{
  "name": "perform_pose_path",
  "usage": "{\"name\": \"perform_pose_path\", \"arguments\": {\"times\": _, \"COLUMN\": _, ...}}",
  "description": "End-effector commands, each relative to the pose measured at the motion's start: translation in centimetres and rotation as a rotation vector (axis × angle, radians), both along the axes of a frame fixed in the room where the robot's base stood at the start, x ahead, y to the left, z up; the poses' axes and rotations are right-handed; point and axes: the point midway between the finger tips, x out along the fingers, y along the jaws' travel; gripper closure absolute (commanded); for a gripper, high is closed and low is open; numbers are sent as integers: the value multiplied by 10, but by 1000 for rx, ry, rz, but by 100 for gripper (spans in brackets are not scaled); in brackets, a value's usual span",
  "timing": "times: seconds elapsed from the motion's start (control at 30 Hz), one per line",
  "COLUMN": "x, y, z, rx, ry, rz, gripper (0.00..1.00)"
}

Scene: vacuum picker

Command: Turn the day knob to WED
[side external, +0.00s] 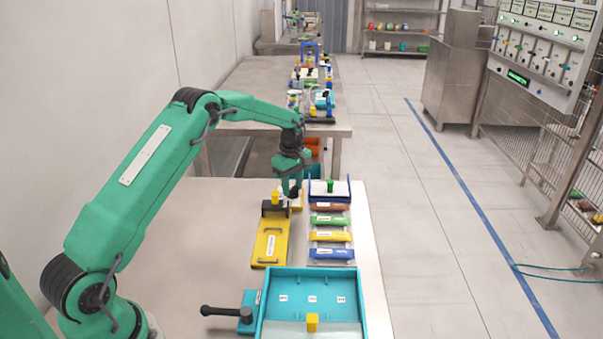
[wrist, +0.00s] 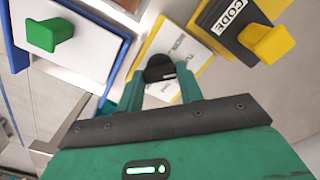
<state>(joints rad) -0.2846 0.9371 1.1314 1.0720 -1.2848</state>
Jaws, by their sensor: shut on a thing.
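The day knob (wrist: 158,68) is a small black knob in the middle of the wrist view. It stands on a yellow-edged plate with a white printed label (wrist: 183,48); the printing is too small and slanted to read surely. My gripper (wrist: 161,72) has its two green fingers on either side of the knob, shut on it. Which day the knob points to cannot be told.
A black CODE box with a yellow knob (wrist: 266,43) is right of my gripper in the wrist view, and a white plate with a green knob (wrist: 50,34) is left. Coloured bars (side external: 331,236), a yellow panel (side external: 263,248) and a teal tray (side external: 263,318) lie nearer the front.

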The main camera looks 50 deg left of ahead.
Motion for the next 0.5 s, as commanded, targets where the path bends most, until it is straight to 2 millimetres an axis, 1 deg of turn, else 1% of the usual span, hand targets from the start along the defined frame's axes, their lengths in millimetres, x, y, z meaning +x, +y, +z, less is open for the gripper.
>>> {"name": "perform_pose_path", "arguments": {"times": 0.27, "x": -1, "y": 0, "z": 1, "rx": -1, "ry": 3, "rz": -48, "gripper": 86}}
{"name": "perform_pose_path", "arguments": {"times": 0.5, "x": 0, "y": 0, "z": 1, "rx": -1, "ry": 3, "rz": -176, "gripper": 86}}
